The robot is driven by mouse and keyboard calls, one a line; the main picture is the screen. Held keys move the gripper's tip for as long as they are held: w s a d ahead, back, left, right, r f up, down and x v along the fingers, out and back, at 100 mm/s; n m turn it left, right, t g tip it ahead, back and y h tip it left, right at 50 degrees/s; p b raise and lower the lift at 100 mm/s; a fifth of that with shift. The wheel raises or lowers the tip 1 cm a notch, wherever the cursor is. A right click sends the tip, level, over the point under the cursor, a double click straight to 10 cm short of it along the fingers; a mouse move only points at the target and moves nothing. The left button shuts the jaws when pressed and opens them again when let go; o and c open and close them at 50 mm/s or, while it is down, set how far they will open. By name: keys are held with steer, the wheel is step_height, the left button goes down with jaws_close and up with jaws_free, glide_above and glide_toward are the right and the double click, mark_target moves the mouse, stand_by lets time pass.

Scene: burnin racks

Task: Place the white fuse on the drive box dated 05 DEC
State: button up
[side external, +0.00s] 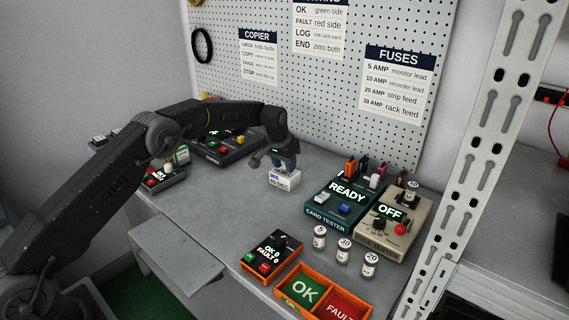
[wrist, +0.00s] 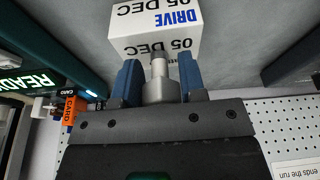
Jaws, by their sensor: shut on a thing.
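The white drive box (side external: 283,180), marked DRIVE 05 DEC, stands on the bench in the middle of the side view. In the wrist view the box (wrist: 150,30) fills the top centre, with 05 DEC on two faces. My gripper (side external: 283,164) is directly over the box. In the wrist view its blue fingers (wrist: 159,80) are closed around a pale grey stepped cylinder (wrist: 160,88), which looks like the fuse. The cylinder's narrow end overlaps the box's near edge; whether it touches cannot be told. In the side view the fuse is not clearly visible.
Several white fuses (side external: 344,249) stand at the front right. The READY card tester (side external: 343,202) and the OFF unit (side external: 392,222) stand to the right. An orange OK/FAULT tray (side external: 283,292) and a counter box (side external: 271,256) are in front. Bench around the drive box is clear.

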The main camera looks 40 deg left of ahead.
steer(key=shift+f, duration=0.1)
steer(key=o, duration=0.9)
steer(key=v, duration=1.2)
steer(key=shift+r, duration=0.2)
steer(key=s+d+r+t, duration=0.1)
steer(key=s+d+r, duration=0.1)
steer(key=s+r, duration=0.65)
steer(key=s+d+r, duration=0.3)
steer(key=s+r, duration=0.2)
steer(key=s, duration=0.6)
steer(key=s+d+f, duration=0.1)
steer(key=s+f, duration=0.2)
steer(key=s, duration=0.8)
steer(key=s+d+f+m+t, duration=0.1)
steer(key=s+f, duration=0.2)
steer(key=s, duration=0.8)
steer(key=shift+s+d+f+t, duration=0.3)
steer(key=shift+s+f, duration=0.1)
